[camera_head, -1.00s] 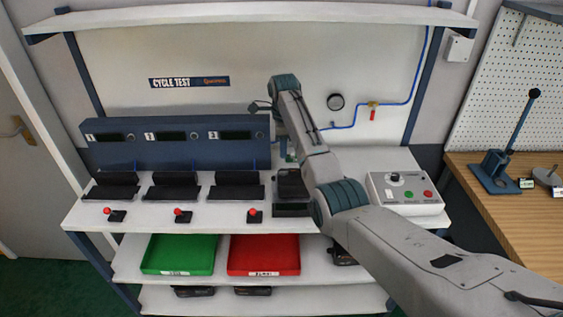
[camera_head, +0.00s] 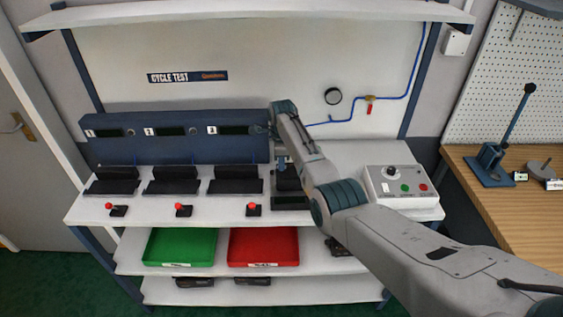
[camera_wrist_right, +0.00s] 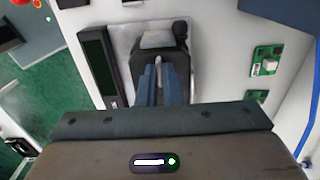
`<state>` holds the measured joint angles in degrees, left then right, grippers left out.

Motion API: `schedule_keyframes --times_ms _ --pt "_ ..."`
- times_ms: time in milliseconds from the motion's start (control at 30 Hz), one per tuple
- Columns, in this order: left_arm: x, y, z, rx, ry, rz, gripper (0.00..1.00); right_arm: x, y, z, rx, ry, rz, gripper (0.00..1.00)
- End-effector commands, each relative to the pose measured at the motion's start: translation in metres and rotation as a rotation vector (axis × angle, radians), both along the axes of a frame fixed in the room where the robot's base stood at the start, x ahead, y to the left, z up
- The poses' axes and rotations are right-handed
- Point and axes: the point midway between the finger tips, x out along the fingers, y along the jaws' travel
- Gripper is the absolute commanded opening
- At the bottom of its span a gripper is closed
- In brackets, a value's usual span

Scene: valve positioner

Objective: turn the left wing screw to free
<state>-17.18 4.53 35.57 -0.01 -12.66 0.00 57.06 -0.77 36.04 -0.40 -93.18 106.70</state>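My right gripper (camera_head: 281,163) points down over a dark device (camera_head: 289,182) right of the third station, on the white bench. In the right wrist view, the two blue fingers (camera_wrist_right: 159,84) are close together over the black device body (camera_wrist_right: 160,66) with its grey block (camera_wrist_right: 158,40). A thin pale upright piece (camera_wrist_right: 159,68) shows between the fingertips; it may be a wing screw, but I cannot tell if they grip it. I cannot make out the left wing screw for certain. My left gripper is not in view.
A control box (camera_head: 398,186) with a knob and buttons stands to the right. Three black cradles and red-topped levers (camera_head: 183,210) are to the left. Green (camera_head: 180,246) and red (camera_head: 263,246) trays sit below. A small green board (camera_wrist_right: 267,64) is beside the device.

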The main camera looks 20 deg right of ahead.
Motion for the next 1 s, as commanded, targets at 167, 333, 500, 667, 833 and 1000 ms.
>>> schedule_keyframes --times_ms 167,333,500,667,833,1000 --pt "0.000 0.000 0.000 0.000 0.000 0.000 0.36 0.000 0.000 0.000 -0.001 -0.002 0.000 0.00" --pt "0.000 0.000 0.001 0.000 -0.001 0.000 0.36 0.001 0.000 0.001 -0.001 -0.002 0.013 0.00" --pt "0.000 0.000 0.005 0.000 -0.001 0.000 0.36 0.001 0.000 0.003 -0.001 -0.003 0.067 0.00" --pt "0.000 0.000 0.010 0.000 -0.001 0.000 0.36 0.001 0.000 0.003 0.000 -0.002 0.168 0.00" --pt "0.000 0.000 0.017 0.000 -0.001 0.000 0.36 0.001 0.000 0.004 0.000 -0.004 0.317 0.00" --pt "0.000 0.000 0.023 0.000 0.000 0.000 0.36 0.002 0.000 0.004 0.000 -0.005 0.479 0.00"
